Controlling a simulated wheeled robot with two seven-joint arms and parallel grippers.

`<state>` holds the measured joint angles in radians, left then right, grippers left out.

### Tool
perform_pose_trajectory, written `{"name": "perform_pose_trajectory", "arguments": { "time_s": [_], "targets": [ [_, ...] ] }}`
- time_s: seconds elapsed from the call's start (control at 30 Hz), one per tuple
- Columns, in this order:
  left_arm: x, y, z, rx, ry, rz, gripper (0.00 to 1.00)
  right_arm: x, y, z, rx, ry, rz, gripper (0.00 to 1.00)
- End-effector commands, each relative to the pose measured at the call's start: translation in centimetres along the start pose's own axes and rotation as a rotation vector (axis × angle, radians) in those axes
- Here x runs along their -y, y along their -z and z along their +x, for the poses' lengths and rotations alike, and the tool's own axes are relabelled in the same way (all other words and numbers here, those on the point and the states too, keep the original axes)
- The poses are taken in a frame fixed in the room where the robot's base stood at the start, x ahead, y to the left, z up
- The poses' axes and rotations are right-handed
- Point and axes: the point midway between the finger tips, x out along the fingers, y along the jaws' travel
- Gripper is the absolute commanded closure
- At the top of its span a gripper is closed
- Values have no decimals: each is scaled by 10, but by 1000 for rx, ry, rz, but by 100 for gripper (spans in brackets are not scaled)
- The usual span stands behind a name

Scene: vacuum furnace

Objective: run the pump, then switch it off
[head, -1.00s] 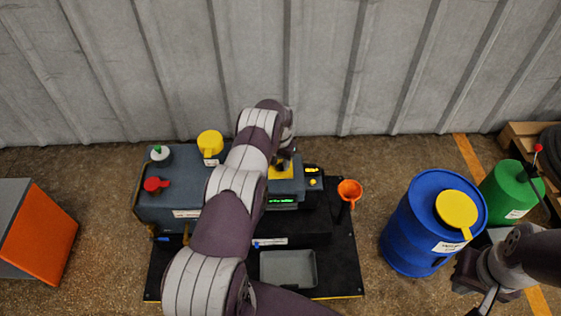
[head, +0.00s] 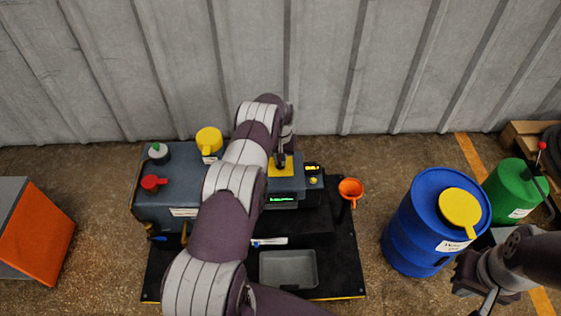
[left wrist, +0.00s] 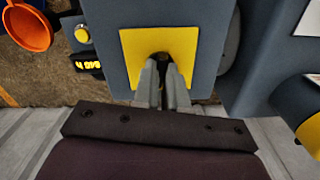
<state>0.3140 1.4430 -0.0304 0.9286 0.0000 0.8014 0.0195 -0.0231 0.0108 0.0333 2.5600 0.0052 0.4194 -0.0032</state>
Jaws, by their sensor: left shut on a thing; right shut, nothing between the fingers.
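The pump is a grey-blue machine (head: 155,208) on a black base, partly hidden by my left arm. Its switch area is a yellow plate (head: 284,171), which also shows in the left wrist view (left wrist: 135,45). My left gripper (head: 281,160) is over this plate, its fingers shut on a small dark switch handle (left wrist: 162,57), mostly hidden between the fingertips. A green-lit display (head: 282,199) is on the front below. A yellow-lit readout (left wrist: 88,66) sits beside a round yellow button (left wrist: 82,34). My right gripper (head: 487,302) is shut and empty at the lower right.
An orange funnel (head: 351,187) stands right of the pump and a grey tray (head: 289,285) lies in front. A blue drum (head: 412,240) and a green can (head: 505,190) stand at right. An orange-sided box (head: 38,240) is at left. A corrugated wall is close behind.

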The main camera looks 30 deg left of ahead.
Motion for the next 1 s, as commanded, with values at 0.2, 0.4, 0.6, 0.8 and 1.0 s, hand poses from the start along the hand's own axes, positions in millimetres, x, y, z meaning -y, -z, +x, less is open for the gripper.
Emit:
{"name": "perform_pose_trajectory", "arguments": {
  "time_s": [0.2,0.4,0.6,0.8,1.0],
  "targets": [
    [0,1,3,-3,0,-202,100,0,-2,17,0,0,0,100],
    [0,1,1,-4,-1,-385,100,0,-3,25,0,0,0,100],
    [0,1,1,-3,-1,-542,100,0,-4,31,0,0,0,100],
    [0,1,0,-2,-1,-657,100,0,-4,34,0,0,0,100],
    [0,1,0,-3,-1,-724,100,0,-4,36,0,0,0,100]
  ]
}}
